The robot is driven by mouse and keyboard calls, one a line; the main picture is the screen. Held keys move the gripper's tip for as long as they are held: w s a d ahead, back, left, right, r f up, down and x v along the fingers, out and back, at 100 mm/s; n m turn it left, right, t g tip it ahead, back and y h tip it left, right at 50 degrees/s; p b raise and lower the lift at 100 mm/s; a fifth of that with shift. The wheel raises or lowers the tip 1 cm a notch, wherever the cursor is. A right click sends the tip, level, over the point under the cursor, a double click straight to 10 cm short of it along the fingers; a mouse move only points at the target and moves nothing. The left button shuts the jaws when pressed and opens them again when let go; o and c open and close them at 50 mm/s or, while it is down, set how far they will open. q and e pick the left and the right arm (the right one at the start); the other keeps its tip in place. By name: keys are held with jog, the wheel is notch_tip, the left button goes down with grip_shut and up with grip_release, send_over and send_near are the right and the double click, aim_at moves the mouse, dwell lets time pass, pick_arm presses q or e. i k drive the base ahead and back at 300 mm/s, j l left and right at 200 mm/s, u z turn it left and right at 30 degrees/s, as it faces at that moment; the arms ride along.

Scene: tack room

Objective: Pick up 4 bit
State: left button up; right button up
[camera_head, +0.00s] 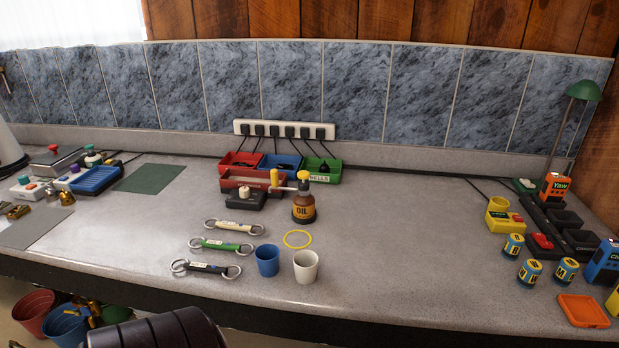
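Three bits with metal rings at both ends lie in a loose column on the grey counter, in front of its middle. The far one (235,227) has a cream bar, the middle one (222,246) a green bar and the near one (206,268) a black bar. Each carries a small pale label that is too small to read. I see no fourth bit of this kind. Neither of my grippers is in view.
A blue cup (267,260), a white cup (306,266) and a yellow ring (297,239) are right of the bits. An oil bottle (304,207) and coloured trays (283,165) stand behind. Batteries (530,273) and devices crowd the right.

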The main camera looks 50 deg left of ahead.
aim_at(209, 244)
jog(key=u, duration=2.3)
